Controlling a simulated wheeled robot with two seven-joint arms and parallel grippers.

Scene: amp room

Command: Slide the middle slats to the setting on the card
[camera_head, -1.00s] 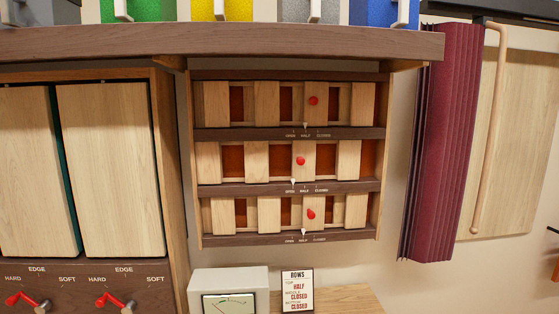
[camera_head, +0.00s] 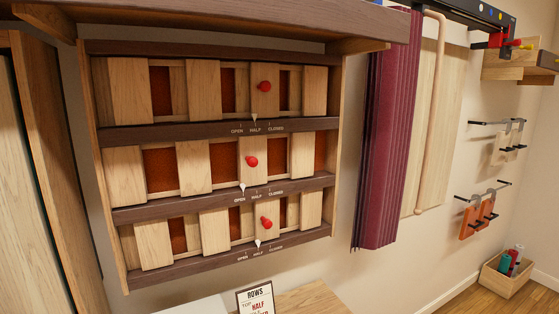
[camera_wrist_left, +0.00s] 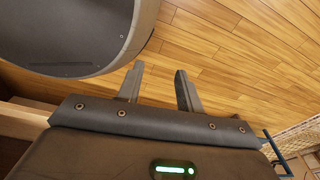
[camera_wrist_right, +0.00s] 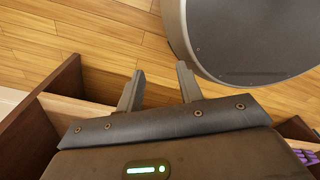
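The wall unit of wooden slats (camera_head: 97,160) has three rows, each with a red knob and a white pointer. The middle row's red knob (camera_head: 251,161) sits on a slat, and its pointer (camera_head: 242,187) is at OPEN. The top knob (camera_head: 264,86) and bottom knob (camera_head: 266,222) have pointers at HALF. The card (camera_head: 255,301) is cut off at the bottom edge; earlier it reads top HALF, middle CLOSED, bottom CLOSED. My left gripper (camera_wrist_left: 159,69) and right gripper (camera_wrist_right: 160,69) are open and empty, over wood floor, outside the head view.
A dark shelf (camera_head: 200,17) overhangs the slat unit. A folded maroon panel (camera_head: 385,140) hangs close to its right. A wooden ledge (camera_head: 312,299) lies below. A crate (camera_head: 507,276) stands on the floor at the far right.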

